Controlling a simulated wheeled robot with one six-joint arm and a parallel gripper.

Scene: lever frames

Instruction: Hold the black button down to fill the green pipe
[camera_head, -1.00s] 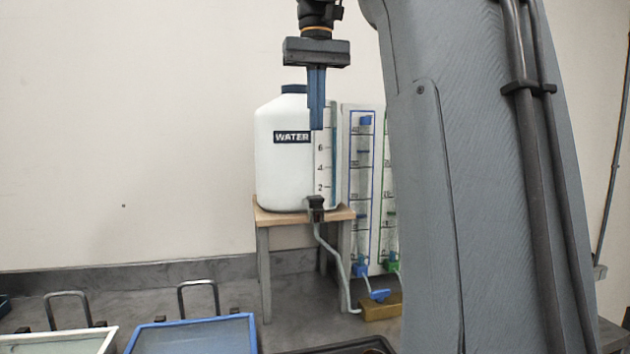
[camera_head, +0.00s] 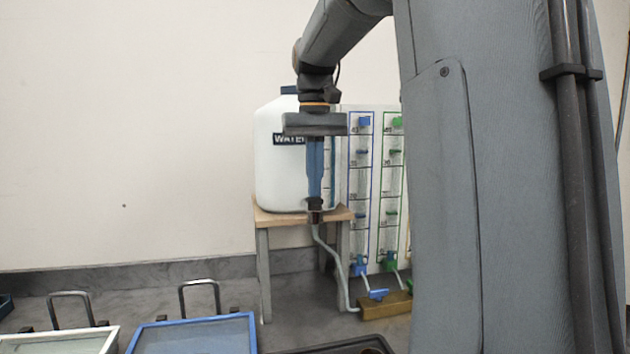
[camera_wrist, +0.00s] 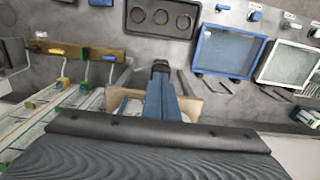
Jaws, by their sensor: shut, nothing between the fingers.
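My gripper (camera_head: 314,196) points straight down in front of the white water tank, its blue fingers shut together and empty. Its tips are at or just above a small black block (camera_head: 316,216), apparently the black button, on the tap at the tank's foot. In the wrist view, the black block (camera_wrist: 160,66) shows just beyond the fingertips (camera_wrist: 160,78); whether they touch cannot be told. The green pipe (camera_head: 392,182) is a clear upright tube in a green outline on the white board, right of the blue-outlined one. Its level cannot be read.
The tank (camera_head: 270,170) stands on a wooden stool (camera_head: 263,222). A grey hose runs down to a wooden block (camera_head: 388,309) with a blue lever (camera_head: 378,294). A blue-framed tray (camera_head: 190,320) and a white-framed tray (camera_head: 60,340) lie at the front left. Black panel (camera_wrist: 135,18) has round recesses.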

